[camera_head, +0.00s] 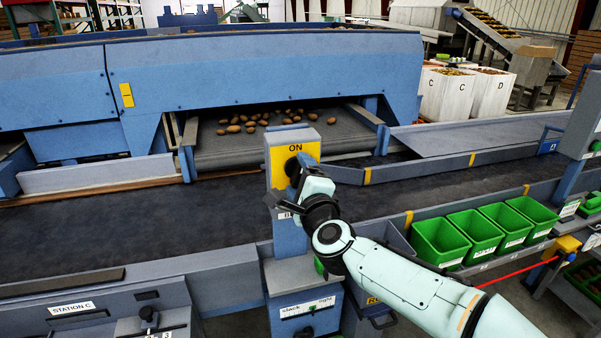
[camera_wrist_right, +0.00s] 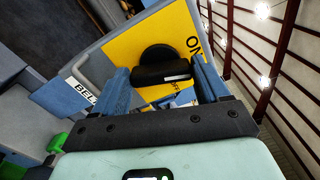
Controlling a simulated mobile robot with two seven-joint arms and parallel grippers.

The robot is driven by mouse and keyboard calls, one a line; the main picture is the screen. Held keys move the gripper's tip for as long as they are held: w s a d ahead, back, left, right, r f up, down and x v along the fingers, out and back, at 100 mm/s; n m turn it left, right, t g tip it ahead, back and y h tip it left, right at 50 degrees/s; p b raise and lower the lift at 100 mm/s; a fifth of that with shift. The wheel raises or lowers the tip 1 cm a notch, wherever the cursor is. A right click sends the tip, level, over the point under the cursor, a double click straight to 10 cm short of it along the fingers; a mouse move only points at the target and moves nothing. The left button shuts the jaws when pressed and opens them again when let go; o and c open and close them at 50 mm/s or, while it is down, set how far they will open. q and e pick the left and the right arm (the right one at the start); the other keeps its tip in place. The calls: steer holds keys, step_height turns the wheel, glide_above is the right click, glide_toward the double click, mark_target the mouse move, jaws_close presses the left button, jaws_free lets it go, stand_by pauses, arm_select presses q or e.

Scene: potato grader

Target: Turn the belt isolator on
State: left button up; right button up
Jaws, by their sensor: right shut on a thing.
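The belt isolator (camera_head: 278,157) is a yellow plate marked ON at the top of a blue-grey post beside the belt. My right gripper (camera_head: 293,172) is at the plate and hides part of it. In the right wrist view the yellow plate (camera_wrist_right: 125,53) shows tilted, with a round black knob (camera_wrist_right: 160,68) in its middle. The fingers of my right gripper (camera_wrist_right: 163,85) stand either side of the black knob and are shut on it. The knob's exact angle against the ON mark is hard to tell. My left gripper is out of view.
A dark belt (camera_head: 120,215) runs behind the post. Potatoes (camera_head: 262,119) lie on a roller bed beyond it. Several green bins (camera_head: 440,241) stand to the right of my arm. A red cord (camera_head: 520,271) runs from a yellow box at the right. A STATION C panel (camera_head: 75,310) is at front left.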

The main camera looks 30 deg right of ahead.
steer(key=shift+n+p, duration=0.55)
steer(key=shift+n, duration=1.05)
steer(key=shift+f+n, duration=0.1)
steer(key=shift+n, duration=0.2)
steer(key=o, duration=1.1)
steer(key=shift+c, duration=0.2)
steer(key=v, duration=1.3)
steer(key=shift+s+a+b, duration=0.15)
steer(key=shift+s+b, duration=0.05)
steer(key=shift+b, duration=0.15)
